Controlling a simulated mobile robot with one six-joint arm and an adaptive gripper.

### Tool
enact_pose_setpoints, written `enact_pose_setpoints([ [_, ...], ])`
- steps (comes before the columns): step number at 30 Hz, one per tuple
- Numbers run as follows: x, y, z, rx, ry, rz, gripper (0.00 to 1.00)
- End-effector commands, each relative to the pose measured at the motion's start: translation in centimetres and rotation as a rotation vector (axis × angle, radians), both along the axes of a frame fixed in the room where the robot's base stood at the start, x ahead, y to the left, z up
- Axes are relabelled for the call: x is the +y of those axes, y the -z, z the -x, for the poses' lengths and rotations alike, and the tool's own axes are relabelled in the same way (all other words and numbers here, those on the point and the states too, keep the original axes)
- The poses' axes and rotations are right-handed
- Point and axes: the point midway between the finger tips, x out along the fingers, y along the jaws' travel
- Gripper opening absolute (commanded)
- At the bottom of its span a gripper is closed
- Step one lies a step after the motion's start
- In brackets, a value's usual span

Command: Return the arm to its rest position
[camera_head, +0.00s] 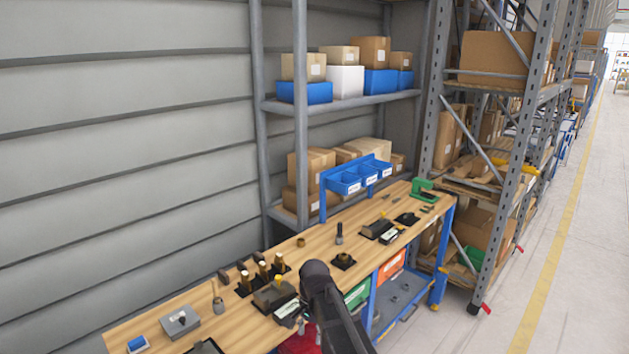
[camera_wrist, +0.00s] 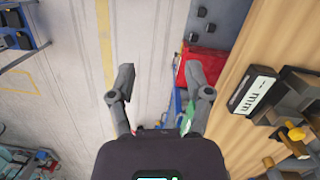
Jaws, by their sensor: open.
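My gripper (camera_wrist: 163,85) is open and empty in the wrist view. Its two fingers stand apart over the floor, close to the front edge of the wooden workbench (camera_wrist: 234,100). In the head view the same workbench (camera_head: 318,243) runs from the lower left to the middle right. My dark arm (camera_head: 330,305) rises in front of the bench's front edge. The fingers cannot be seen in the head view.
Small tools and fixtures, such as a grey block (camera_head: 180,322), lie on the bench. Blue bins (camera_head: 358,178) stand at its back. A red thing (camera_wrist: 207,66) is beside the bench edge. Tall racks (camera_head: 490,150) stand to the right; the aisle floor (camera_head: 580,230) is clear.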

Motion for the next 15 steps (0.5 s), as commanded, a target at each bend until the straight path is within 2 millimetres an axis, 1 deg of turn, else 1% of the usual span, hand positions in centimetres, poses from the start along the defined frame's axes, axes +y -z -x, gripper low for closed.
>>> enact_pose_setpoints([
  [1,-2.0,0.6,1.2,-0.016,-0.037,-0.004,0.65],
  [6,-7.3,1.7,3.3,-0.069,-0.197,-0.012,0.65],
  [12,-12.9,2.9,6.3,-0.123,-0.388,-0.007,0.65],
  [15,-15.1,3.3,7.7,-0.142,-0.472,-0.001,0.65],
])
